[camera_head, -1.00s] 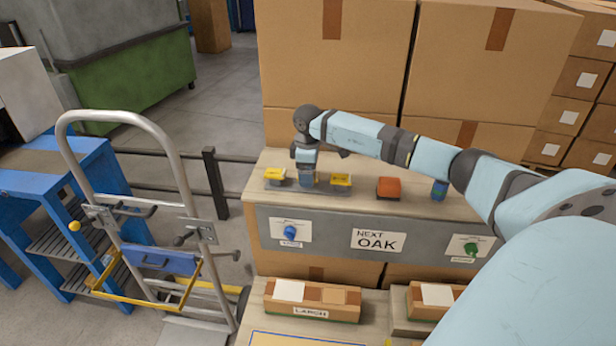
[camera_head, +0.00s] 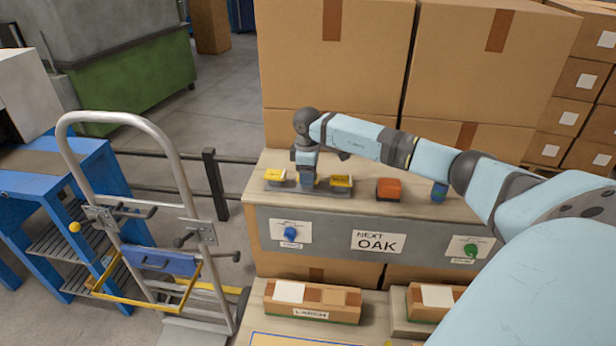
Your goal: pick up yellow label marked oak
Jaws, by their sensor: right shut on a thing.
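My right gripper (camera_head: 308,181) points down over the grey tray (camera_head: 322,191) on the bench top. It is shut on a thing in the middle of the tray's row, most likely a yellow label. The gripper hides nearly all of that thing, and no marking on it can be read. A yellow label (camera_head: 275,176) sits on the tray to the left of the gripper, and another yellow label (camera_head: 341,181) sits to the right. Their print is too small to read. My left gripper is not in view.
A red-orange block (camera_head: 389,189) and a blue cylinder (camera_head: 439,191) stand right of the tray. The bench front carries a NEXT OAK sign (camera_head: 378,241), a blue knob (camera_head: 290,233) and a green knob (camera_head: 470,249). Large cartons (camera_head: 335,60) stand close behind. A hand truck (camera_head: 150,262) stands at left.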

